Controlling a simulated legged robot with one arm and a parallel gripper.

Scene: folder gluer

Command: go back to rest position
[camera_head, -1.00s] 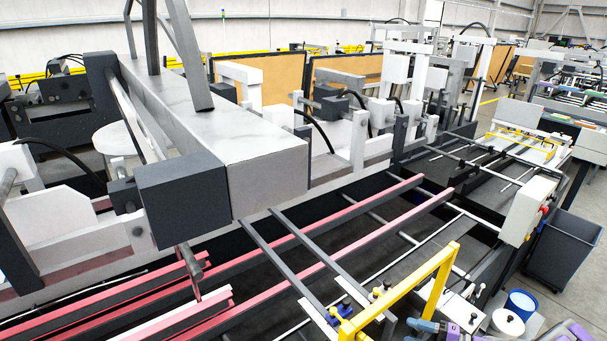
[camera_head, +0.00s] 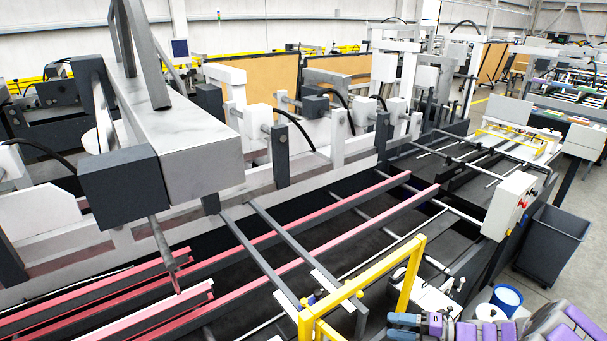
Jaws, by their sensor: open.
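My gripper (camera_head: 396,326) shows at the bottom edge, right of centre, with blue-grey finger tips pointing left. The fingers are open and I see nothing held between them. My purple and grey arm links (camera_head: 505,331) run from it to the lower right corner, and their lower parts are cut off by the frame. The gripper appears just right of the yellow guard frame (camera_head: 412,276) in the picture. I cannot tell how far apart they are.
The folder gluer, with its red-topped rails (camera_head: 385,223), fills the left and middle. A white control box (camera_head: 508,206) stands out at its right side. A blue container (camera_head: 507,297) and white roll (camera_head: 489,313) are near my arm. A dark bin (camera_head: 552,243) stands on open floor.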

